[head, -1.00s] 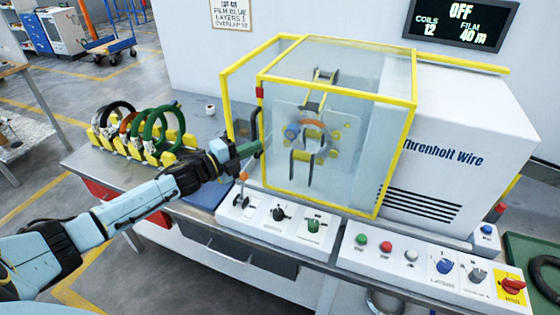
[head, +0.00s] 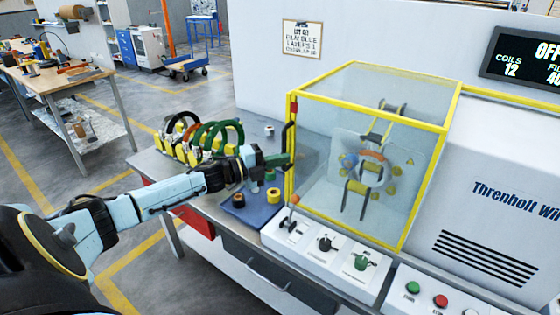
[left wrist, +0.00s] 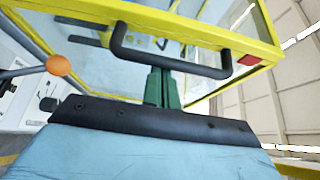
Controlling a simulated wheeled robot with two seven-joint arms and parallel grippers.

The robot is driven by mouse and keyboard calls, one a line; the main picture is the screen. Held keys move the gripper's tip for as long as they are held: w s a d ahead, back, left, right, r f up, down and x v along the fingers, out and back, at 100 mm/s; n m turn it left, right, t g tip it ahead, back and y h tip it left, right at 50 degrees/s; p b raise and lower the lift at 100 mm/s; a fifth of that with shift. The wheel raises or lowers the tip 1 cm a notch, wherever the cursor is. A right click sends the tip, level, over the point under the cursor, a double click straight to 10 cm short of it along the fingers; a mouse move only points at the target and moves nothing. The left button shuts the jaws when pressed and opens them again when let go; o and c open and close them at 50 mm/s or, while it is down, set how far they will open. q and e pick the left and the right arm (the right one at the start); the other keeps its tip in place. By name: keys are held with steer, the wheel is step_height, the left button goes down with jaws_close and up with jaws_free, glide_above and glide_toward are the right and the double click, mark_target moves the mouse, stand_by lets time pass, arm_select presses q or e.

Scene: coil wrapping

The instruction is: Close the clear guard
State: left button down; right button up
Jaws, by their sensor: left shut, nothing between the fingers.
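The clear guard (head: 370,112) is a see-through box with yellow edges over the wrapping ring (head: 370,168). Its yellow edges meet at the left front corner, and I see no gap there. Its black handle (head: 288,140) stands upright on the left edge, below a red block. The handle also shows in the left wrist view (left wrist: 170,63). My left gripper (head: 284,160) is shut and empty, with its green fingertips at the handle's lower part. In the left wrist view the fingers (left wrist: 163,85) reach up to the handle bar; touching cannot be told. My right gripper is not in view.
A control panel (head: 318,255) with knobs and an orange-tipped lever (head: 293,202) lies below the guard. Several coils (head: 205,140) stand in a yellow rack left of my gripper. Tape rolls sit on a blue mat (head: 245,212). The white machine body (head: 510,160) is at right.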

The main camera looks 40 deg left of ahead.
arm_select(q)
steer(key=s+p, duration=0.1)
steer(key=s, duration=0.8)
steer(key=shift+s+a+p, duration=0.25)
steer(key=shift+p, duration=0.05)
